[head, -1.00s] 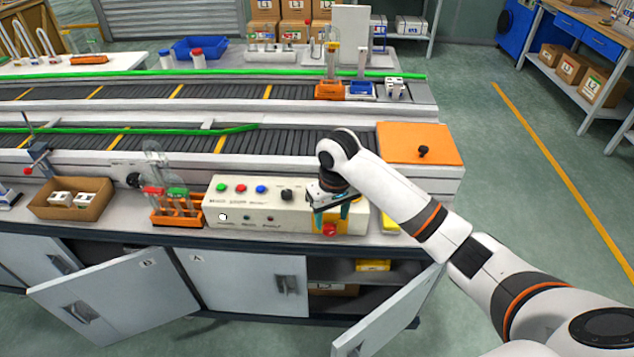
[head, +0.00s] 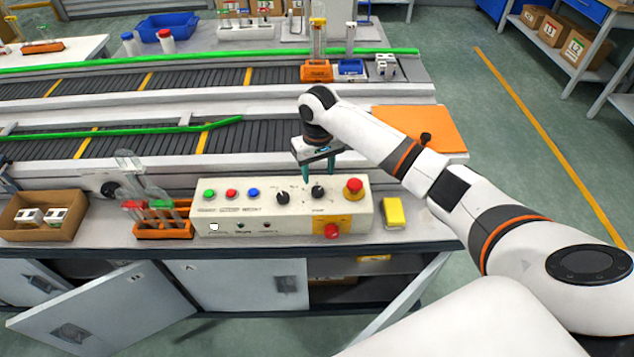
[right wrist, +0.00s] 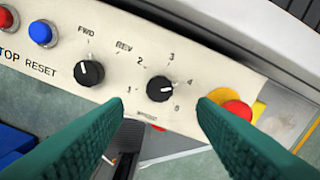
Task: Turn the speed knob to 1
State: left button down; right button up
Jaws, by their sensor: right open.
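The speed knob (head: 318,191) is a black dial on top of the cream control box (head: 215,226). In the right wrist view the speed knob (right wrist: 160,88) has the numbers 1 to 5 around it, and its white mark seems to point toward 4. My right gripper (head: 319,175) is open and points down just above the speed knob. In the right wrist view its teal fingers lie on either side of the knob, apart from it and empty. I cannot tell the exact height gap. My left gripper is not in view.
The FWD/REV knob (head: 283,198) sits close left of the speed knob. A red emergency button (head: 354,186) stands close on its right. Green, red and blue buttons are farther left. A yellow block (head: 394,212) and a tube rack (head: 165,232) flank the box.

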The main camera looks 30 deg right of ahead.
aim_at(317, 189)
notch_tip(317, 189, down, 6)
jog(key=shift+w+f+p, duration=0.1)
jog(key=shift+f+p, duration=0.1)
jog(key=shift+p, duration=0.1)
jog(key=shift+c, duration=0.2)
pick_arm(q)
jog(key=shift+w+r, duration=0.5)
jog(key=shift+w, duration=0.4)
pick_arm(e)
jog(key=c, duration=0.9)
